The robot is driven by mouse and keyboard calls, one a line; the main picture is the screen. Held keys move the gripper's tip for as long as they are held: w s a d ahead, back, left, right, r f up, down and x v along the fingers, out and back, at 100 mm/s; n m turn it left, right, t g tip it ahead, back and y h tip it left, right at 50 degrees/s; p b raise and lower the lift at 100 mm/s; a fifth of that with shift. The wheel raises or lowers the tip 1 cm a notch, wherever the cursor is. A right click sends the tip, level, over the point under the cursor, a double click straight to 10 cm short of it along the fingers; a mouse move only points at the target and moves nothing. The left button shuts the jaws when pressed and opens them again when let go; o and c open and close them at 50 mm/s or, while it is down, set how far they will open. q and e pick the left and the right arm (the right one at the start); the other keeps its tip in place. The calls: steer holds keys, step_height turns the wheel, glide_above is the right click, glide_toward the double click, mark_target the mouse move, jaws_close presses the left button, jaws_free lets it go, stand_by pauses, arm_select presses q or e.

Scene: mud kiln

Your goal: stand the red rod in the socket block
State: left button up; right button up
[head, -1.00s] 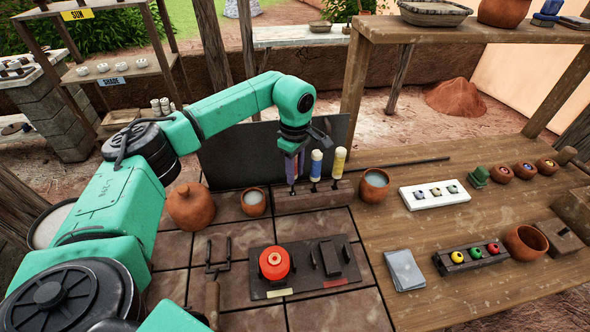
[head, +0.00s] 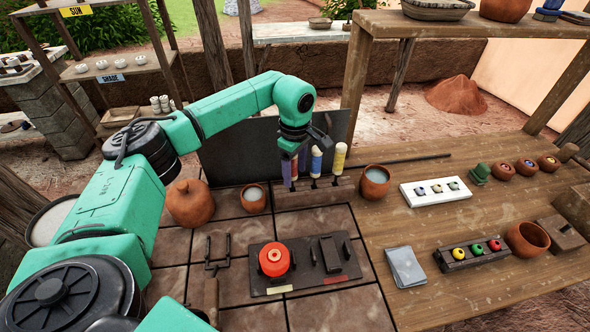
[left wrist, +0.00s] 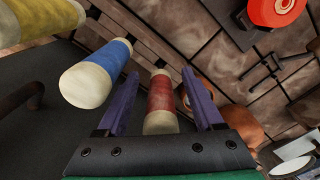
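The red rod (left wrist: 161,97), with pale ends, shows in the left wrist view between the two purple fingers of my left gripper (left wrist: 160,98). Narrow gaps show beside the rod, so the fingers look open around it. In the head view, my left gripper (head: 295,165) is over the left end of a wooden rack (head: 318,196) and mostly hides the red rod. A blue rod (head: 316,161) and a yellow rod (head: 340,158) stand upright in the rack. A wooden block with a dark opening (head: 560,236), seemingly the socket block, is at the far right. My right gripper is out of view.
A clay cup (head: 254,200) and a lidded pot (head: 190,204) stand left of the rack; another cup (head: 375,183) stands right. A dark plate with a red round part (head: 274,260) lies in front. A white tray (head: 436,191) and a clay bowl (head: 526,240) are farther right.

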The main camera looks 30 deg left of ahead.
arm_select(q)
steer(key=shift+r, duration=0.45)
step_height(320, 180, up, 14)
steer(key=shift+f+b, duration=0.15)
steer(key=shift+b, duration=0.9)
steer(key=shift+f, duration=0.1)
